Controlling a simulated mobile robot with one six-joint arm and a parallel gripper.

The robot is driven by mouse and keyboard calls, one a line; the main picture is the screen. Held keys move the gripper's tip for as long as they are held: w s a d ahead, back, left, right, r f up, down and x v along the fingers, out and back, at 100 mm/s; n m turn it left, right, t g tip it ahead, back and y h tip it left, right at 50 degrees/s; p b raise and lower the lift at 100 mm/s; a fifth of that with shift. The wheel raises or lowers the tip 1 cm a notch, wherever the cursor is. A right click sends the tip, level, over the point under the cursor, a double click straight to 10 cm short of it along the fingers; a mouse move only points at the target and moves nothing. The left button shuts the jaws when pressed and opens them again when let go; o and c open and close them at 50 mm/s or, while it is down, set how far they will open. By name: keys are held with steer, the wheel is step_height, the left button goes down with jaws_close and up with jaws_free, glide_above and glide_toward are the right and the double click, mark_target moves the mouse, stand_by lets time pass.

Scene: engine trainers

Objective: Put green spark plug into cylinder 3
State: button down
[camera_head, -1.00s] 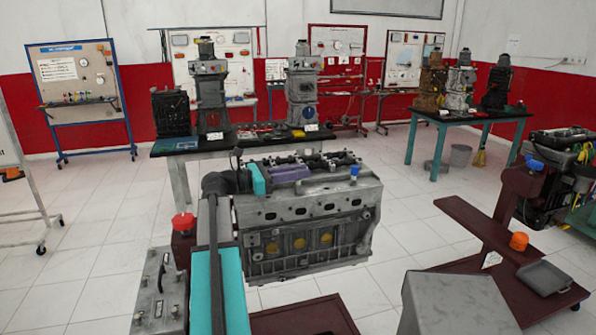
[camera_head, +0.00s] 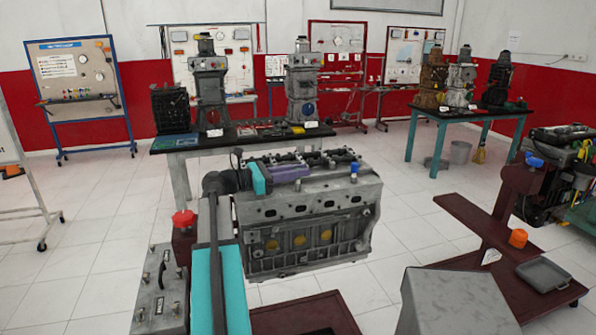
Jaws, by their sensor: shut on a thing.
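The grey engine block (camera_head: 305,215) stands in the middle with its top facing up. A blue-topped piece (camera_head: 354,170) stands upright at the right end of its top. My arm reaches from the bottom of the picture to the left end of the block, and its teal and purple wrist lies over the block's top. My gripper (camera_head: 318,161) is small and dark over the block's top, hard to tell from the dark parts there. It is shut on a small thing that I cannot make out. I cannot see the green spark plug or tell which hole is cylinder 3.
A dark red stand with a shelf (camera_head: 475,228), an orange cap (camera_head: 518,238) and a grey tray (camera_head: 543,275) is at the right. A grey box with a handle (camera_head: 160,290) is at the lower left. A table with engines (camera_head: 240,143) stands behind the block.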

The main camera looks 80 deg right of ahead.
steer(key=shift+f, duration=0.1)
stand_by(0.3)
steer(key=c, duration=1.5)
jaws_free()
steer(key=shift+c, duration=0.2)
steer(key=shift+w, duration=0.1)
steer(key=b+v, duration=0.2)
steer(key=v, duration=1.1)
steer(key=shift+w+a, duration=0.2)
steer(key=shift+w, duration=0.1)
step_height(320, 180, up, 10)
steer(key=p, duration=0.9)
steer(key=shift+p, duration=0.4)
